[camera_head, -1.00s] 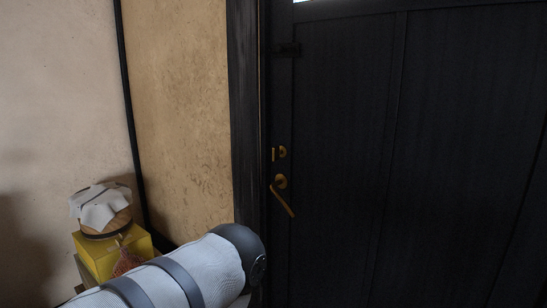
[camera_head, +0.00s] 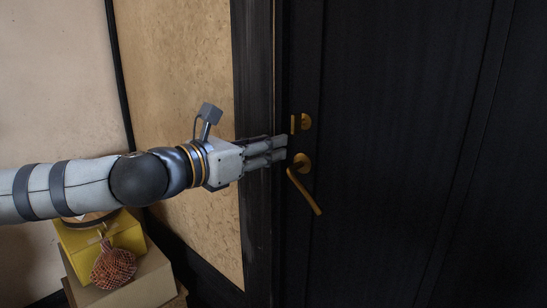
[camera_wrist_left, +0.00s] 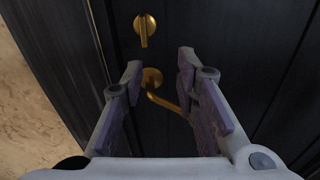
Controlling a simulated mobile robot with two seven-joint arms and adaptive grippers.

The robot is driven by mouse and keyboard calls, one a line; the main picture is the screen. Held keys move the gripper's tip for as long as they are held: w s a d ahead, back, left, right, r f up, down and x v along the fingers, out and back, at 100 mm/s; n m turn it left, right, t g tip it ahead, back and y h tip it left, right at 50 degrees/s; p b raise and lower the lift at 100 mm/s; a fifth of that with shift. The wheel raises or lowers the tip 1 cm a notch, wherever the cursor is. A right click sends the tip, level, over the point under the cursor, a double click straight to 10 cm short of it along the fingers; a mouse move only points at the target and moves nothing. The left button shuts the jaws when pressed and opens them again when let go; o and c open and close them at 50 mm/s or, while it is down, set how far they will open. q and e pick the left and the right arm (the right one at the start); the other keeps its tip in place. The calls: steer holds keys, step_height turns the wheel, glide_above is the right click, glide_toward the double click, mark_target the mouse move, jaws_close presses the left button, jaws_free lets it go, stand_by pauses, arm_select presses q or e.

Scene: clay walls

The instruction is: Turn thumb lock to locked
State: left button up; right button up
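The brass thumb lock (camera_head: 301,123) sits on the dark door (camera_head: 390,150) near its left edge, above the brass lever handle (camera_head: 303,183). In the left wrist view the thumb lock (camera_wrist_left: 145,27) has a round plate and a thumb piece that points downward. My left gripper (camera_head: 283,150) is just left of the handle and slightly below the thumb lock. In the left wrist view its fingers (camera_wrist_left: 160,72) are spread apart and empty, with the lever handle (camera_wrist_left: 153,80) showing between them. The thumb lock lies beyond the fingertips. My right gripper is out of view.
A dark door frame (camera_head: 253,90) and a clay wall (camera_head: 175,70) stand left of the door. Below my left arm are a yellow box (camera_head: 78,238), a cardboard box (camera_head: 140,280) and a red netted item (camera_head: 113,267).

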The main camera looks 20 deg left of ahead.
mark_target(292, 120)
arm_select(q)
steer(key=shift+n+t, duration=0.4)
steer(key=shift+n, duration=0.1)
steer(key=w+r, duration=0.1)
steer(key=w, duration=0.2)
steer(key=w+d, duration=0.1)
steer(key=w, duration=0.3)
steer(key=w+d+r, duration=0.1)
steer(key=w, duration=0.3)
steer(key=shift+w+d+r+p, duration=0.1)
steer(key=shift+w+r+p, duration=0.05)
steer(key=shift+r+p, duration=0.2)
jaws_close()
